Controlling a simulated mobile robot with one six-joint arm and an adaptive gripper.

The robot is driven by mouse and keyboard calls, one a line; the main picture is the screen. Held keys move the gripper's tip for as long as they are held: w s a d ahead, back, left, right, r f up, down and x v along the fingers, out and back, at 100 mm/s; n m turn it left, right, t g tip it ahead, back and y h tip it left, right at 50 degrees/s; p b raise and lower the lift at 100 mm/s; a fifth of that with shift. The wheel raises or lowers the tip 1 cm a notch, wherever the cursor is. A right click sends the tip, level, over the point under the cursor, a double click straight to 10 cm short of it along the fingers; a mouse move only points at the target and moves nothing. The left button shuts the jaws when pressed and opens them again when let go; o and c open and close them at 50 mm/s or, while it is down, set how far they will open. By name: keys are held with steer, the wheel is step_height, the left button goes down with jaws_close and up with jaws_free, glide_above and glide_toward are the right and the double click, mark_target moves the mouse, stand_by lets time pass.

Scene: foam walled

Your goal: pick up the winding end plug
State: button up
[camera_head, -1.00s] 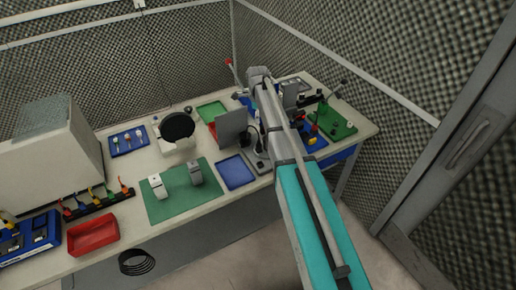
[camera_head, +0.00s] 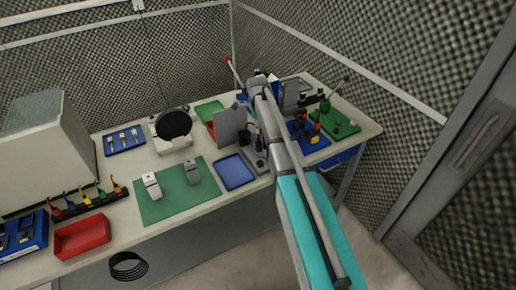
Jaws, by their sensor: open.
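I cannot single out the winding end plug in this view; it is either too small to tell or hidden. My arm reaches from the lower right across the bench to its back right part. The fingers of my gripper are hidden behind the arm's far links. Beside the arm's far end, a blue tray (camera_head: 318,143) holds small dark, red and yellow parts. A green board (camera_head: 347,129) with dark and coloured fittings lies to the right of that tray.
The bench (camera_head: 222,205) also holds a green mat (camera_head: 168,205) with two pale blocks, an empty blue tray (camera_head: 234,172), a red bin (camera_head: 82,237), a grey upright panel (camera_head: 231,125) and a round black disc (camera_head: 174,124). Foam walls stand close behind and right.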

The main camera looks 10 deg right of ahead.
mark_target(259, 142)
steer(key=shift+f, duration=0.3)
steer(key=f+b, duration=0.5)
steer(key=shift+d, duration=0.2)
stand_by(0.4)
steer(key=shift+r, duration=0.1)
stand_by(0.5)
jaws_close()
